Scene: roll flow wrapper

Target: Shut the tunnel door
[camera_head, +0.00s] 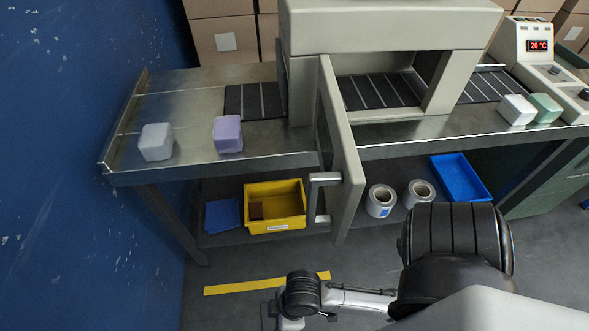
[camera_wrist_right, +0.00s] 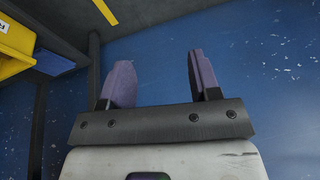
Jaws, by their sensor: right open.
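The tunnel (camera_head: 390,28) is a beige housing over the conveyor. Its door (camera_head: 345,150) is a tall beige panel that stands wide open, swung out from the left side of the opening toward me. A grey bar handle (camera_head: 316,197) sits on the door's left face. My right arm comes in from the lower right, with its wrist low in front of the door, apart from it. In the right wrist view my right gripper (camera_wrist_right: 160,78) is open and empty, its two purple-grey fingers apart before a blue wall. My left gripper is not in view.
A white block (camera_head: 156,142) and a purple block (camera_head: 228,134) lie on the left table. Below are a yellow bin (camera_head: 274,206), white rolls (camera_head: 381,201) and a blue tray (camera_head: 460,177). A blue wall (camera_head: 70,180) bounds the left. Floor before the bench is open.

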